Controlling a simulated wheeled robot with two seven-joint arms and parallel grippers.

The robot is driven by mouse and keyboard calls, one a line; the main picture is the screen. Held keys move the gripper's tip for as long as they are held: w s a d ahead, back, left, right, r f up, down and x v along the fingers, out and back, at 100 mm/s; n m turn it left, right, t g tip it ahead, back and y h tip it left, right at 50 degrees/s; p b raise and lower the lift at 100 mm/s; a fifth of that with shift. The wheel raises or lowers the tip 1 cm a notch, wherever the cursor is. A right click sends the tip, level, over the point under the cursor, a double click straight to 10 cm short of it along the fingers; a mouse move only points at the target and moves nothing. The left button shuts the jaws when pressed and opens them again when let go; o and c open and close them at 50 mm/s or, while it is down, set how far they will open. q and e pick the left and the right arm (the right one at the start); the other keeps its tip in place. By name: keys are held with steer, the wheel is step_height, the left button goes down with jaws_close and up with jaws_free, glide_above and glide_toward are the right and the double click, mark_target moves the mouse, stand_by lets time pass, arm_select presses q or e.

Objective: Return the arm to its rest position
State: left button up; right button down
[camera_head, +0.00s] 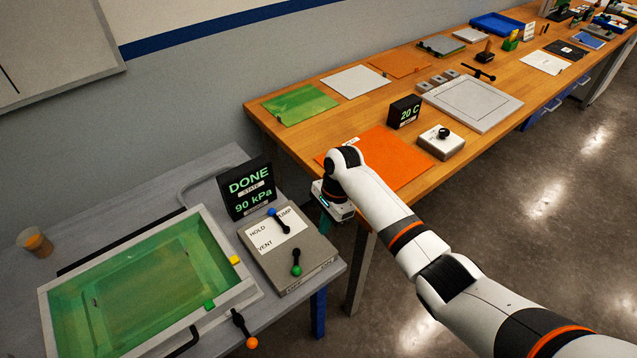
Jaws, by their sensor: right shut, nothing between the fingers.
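My right arm (385,208) comes in from the lower right, white with dark joints and orange rings. My right gripper (334,208) hangs at its end, over the gap between the grey bench and the wooden table, right of the control box. It is shut and empty, and its fingertips are hard to make out. My left gripper is not in view.
The wooden table (345,122) holds an orange sheet (400,170), a 20 C display (404,111) and a white knob box (440,146).

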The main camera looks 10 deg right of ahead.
steer(key=shift+f, duration=0.15)
steer(key=s+d+f+n+t, duration=0.1)
steer(key=s+f+n, duration=0.15)
steer(key=s, duration=0.35)
steer(key=s+d+f+n+t, duration=0.1)
steer(key=s+f+n, duration=0.1)
steer(key=s+n, duration=0.35)
steer(key=s+d+r+n+t+h, duration=0.1)
steer(key=s+d+r+n, duration=0.25)
steer(key=s+d, duration=0.4)
steer(key=s+d+r+n+t+h, duration=0.1)
steer(key=s+d+r+n+t, duration=0.25)
steer(key=s, duration=0.75)
step_height(320, 180, down, 28)
steer(key=s+r+g+b, duration=0.1)
steer(key=g+b, duration=0.2)
steer(key=b, duration=0.1)
steer(key=s+d+f+g+b, duration=0.1)
steer(key=s+d+f+b, duration=0.2)
steer(key=s+f, duration=1.4)
step_height(320, 180, down, 4)
steer(key=shift+f, duration=0.2)
